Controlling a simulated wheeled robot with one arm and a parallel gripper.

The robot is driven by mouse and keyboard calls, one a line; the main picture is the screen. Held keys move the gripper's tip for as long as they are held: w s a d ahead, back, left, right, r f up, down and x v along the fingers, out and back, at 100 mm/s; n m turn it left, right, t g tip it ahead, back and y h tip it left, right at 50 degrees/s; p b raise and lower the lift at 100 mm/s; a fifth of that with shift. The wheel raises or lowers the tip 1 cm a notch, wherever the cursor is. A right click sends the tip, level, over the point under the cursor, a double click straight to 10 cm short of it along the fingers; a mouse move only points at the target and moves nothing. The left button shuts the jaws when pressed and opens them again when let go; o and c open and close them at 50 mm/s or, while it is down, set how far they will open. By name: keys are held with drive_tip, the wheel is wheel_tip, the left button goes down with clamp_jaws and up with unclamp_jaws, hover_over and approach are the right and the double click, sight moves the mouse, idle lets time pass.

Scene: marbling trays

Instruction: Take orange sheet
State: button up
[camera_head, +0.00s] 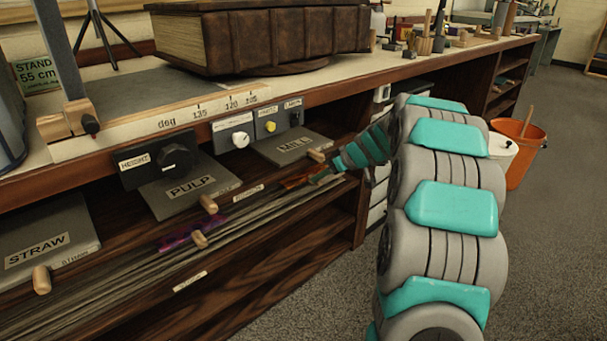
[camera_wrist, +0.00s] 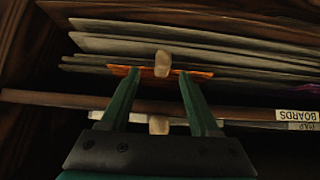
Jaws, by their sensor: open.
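The orange sheet shows in the wrist view as a thin orange edge (camera_wrist: 203,74) among stacked grey sheets. A small orange patch of it (camera_head: 297,181) shows in the head view on the shelf under the counter. My gripper (camera_wrist: 158,76) is open, its two teal fingers reaching the orange edge, with a stretch of it between the tips. A pale wooden knob (camera_wrist: 162,64) stands in front of part of that edge. I cannot tell whether the fingers touch the sheet. In the head view my gripper (camera_head: 322,175) is at the shelf's right end, partly hidden by my arm.
Grey sheets (camera_wrist: 170,41) lie stacked close around it. A shelf board labelled BOARDS (camera_wrist: 240,112) and another wooden knob (camera_wrist: 158,124) are close below the fingers. A purple sheet (camera_head: 182,238) lies farther left. The counter (camera_head: 330,78) overhangs the shelf. An orange bucket (camera_head: 520,150) stands right.

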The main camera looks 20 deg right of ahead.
drive_tip(key=x, duration=0.3)
drive_tip(key=shift+a+f, duration=0.2)
drive_tip(key=shift+f, duration=0.05)
clamp_jaws()
idle(0.4)
